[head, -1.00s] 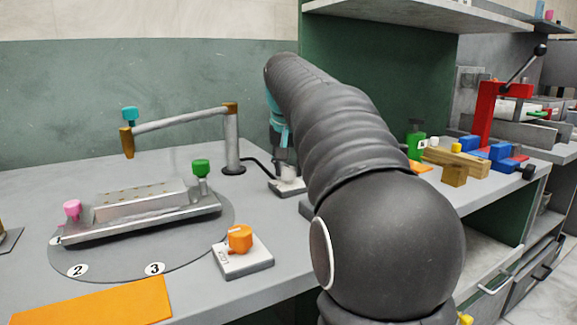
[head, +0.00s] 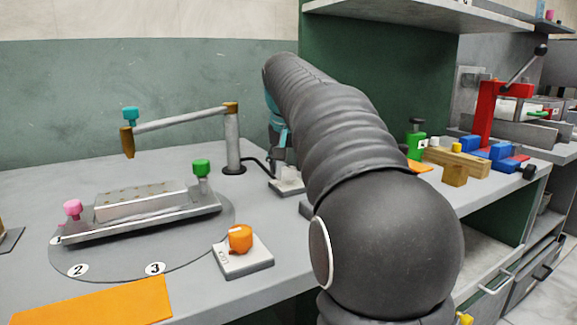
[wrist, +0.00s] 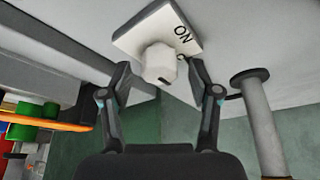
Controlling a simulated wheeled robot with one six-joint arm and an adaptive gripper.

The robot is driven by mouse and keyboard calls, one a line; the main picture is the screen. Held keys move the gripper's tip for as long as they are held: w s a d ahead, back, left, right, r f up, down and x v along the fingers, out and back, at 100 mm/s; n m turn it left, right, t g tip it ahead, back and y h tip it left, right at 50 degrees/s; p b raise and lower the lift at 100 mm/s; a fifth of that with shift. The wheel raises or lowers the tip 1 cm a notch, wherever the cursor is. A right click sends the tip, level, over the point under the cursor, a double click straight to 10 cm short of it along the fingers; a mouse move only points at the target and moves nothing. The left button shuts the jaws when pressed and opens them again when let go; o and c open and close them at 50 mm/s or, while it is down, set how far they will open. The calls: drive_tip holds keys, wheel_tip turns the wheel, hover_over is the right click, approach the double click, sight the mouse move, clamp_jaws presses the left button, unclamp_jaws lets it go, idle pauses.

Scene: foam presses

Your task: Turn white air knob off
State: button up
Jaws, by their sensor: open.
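The white air knob (wrist: 160,63) sits on a pale square plate (wrist: 134,40) marked ON, seen in the wrist view. A short dark mark shows on the knob's face. My gripper (wrist: 159,70) is open, with one finger on each side of the knob and a gap visible on both sides. In the head view the plate (head: 287,186) stands at the back of the table, right of the grey post. My arm hides part of the knob and gripper there.
An orange knob (head: 240,238) on its own plate stands nearer the front. A grey post (head: 232,145) with a swing arm rises left of my gripper. A metal mould (head: 140,210) with pink and green knobs lies on a round plate. Wooden blocks (head: 455,162) lie right of my arm.

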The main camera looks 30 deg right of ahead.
drive_tip(key=v, duration=1.2)
idle(0.3)
